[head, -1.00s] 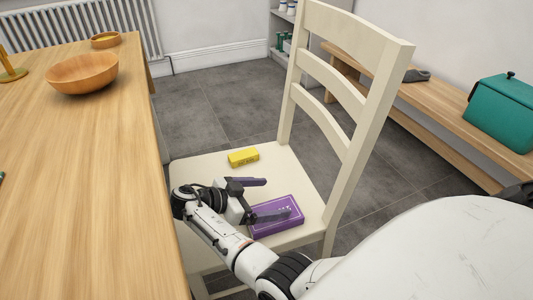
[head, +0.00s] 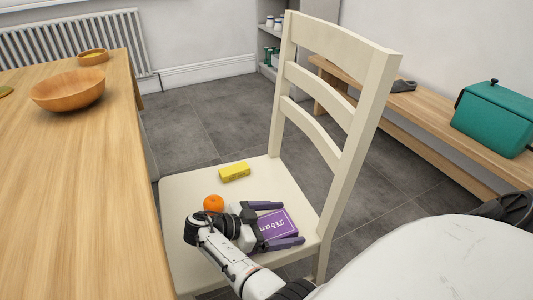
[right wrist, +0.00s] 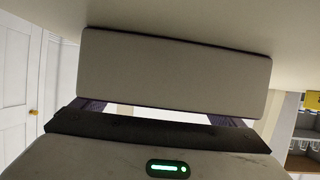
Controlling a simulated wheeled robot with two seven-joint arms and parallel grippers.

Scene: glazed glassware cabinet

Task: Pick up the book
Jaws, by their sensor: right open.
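The book (head: 275,226) is purple with white lettering and lies flat on the cream seat of the chair (head: 188,186). My right gripper (head: 293,222) is open and low at the seat. One dark finger shows along the book's far side and the other along its near side. I cannot tell whether they touch it. The gripper body hides the book's left end. In the right wrist view, the two fingers show only in part, behind a pale block that I cannot identify for sure. My left gripper is not in view.
An orange (head: 213,203) sits on the seat close to my right wrist, and a yellow box (head: 234,172) lies farther back. The chair's backrest (head: 333,98) rises at the right. A wooden table (head: 80,180) with bowls borders the left. A bench (head: 420,115) holds a teal box (head: 495,118).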

